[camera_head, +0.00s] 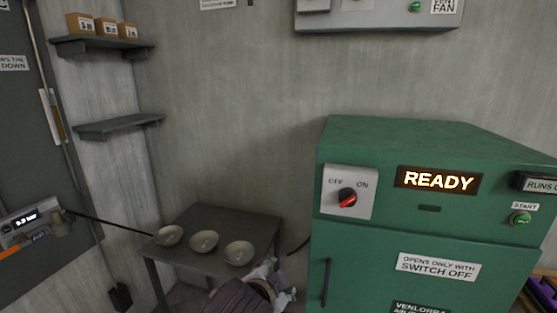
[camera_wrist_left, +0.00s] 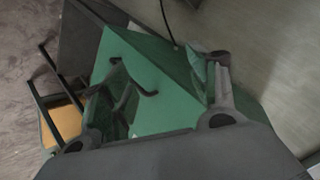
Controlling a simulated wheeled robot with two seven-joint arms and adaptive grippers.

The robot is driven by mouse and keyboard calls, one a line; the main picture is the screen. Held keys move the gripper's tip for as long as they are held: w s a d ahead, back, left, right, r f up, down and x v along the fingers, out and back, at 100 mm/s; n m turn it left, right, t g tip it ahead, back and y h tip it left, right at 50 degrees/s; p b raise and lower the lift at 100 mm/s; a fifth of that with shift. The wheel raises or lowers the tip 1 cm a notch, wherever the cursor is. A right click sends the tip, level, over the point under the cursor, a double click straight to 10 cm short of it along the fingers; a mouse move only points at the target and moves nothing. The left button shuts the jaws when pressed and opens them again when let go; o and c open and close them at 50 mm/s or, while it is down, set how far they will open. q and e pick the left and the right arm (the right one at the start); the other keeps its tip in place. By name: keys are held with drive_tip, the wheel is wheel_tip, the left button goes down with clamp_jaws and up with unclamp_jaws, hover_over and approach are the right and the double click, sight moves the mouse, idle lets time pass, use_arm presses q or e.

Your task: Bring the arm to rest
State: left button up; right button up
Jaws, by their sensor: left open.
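My left gripper (camera_wrist_left: 166,70) shows in the left wrist view, with its two grey fingers spread wide apart. Nothing is held between them. A green surface, apparently the green cabinet (camera_wrist_left: 160,100), fills the space beyond the fingers at a tilt. I cannot tell the exact gap between them. The green cabinet (camera_head: 345,255) stands at the right there. Its lit sign (camera_head: 437,180) reads READY, and its red-handled switch (camera_head: 347,198) sits between OFF and ON labels. My right gripper is in neither view.
Three bowls (camera_head: 204,241) stand in a row on a dark side table (camera_head: 215,217). A dark reddish ribbed object (camera_head: 238,299) and crumpled pale material (camera_head: 283,283) are in front of it. Wall shelves (camera_head: 118,126) hang at the left, the upper one holding small boxes (camera_head: 105,27).

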use_arm(q)
drive_tip(key=s+a+f+n+g+y, duration=0.1)
drive_tip(key=s+a+f+n+g, duration=0.15)
drive_tip(key=s+a+f, duration=0.4)
drive_tip(key=s+a+f+n+g+y, duration=0.1)
drive_tip(key=s+a+f+n+g, duration=0.2)
drive_tip(key=a+f, duration=0.6)
drive_tip(key=s+a+f+n+g, duration=0.1)
drive_tip(key=s+a+f+n, duration=0.45)
drive_tip(key=f, duration=0.35)
wheel_tip(320, 180, down, 33)
drive_tip(key=s+m+g, duration=0.1)
drive_tip(key=s, duration=0.1)
drive_tip(key=s+a+f, duration=0.2)
drive_tip(key=s+f, duration=0.8)
drive_tip(key=s, duration=0.1)
drive_tip(key=s+a+f+g+b, duration=0.1)
drive_tip(key=s+a+f, duration=0.1)
drive_tip(key=s+f, duration=0.9)
drive_tip(key=shift+s+a+f+y, duration=0.2)
drive_tip(key=shift+s+a+y, duration=0.1)
drive_tip(key=shift+s, duration=0.1)
drive_tip(key=shift+d+g, duration=0.1)
drive_tip(key=shift+g, duration=0.15)
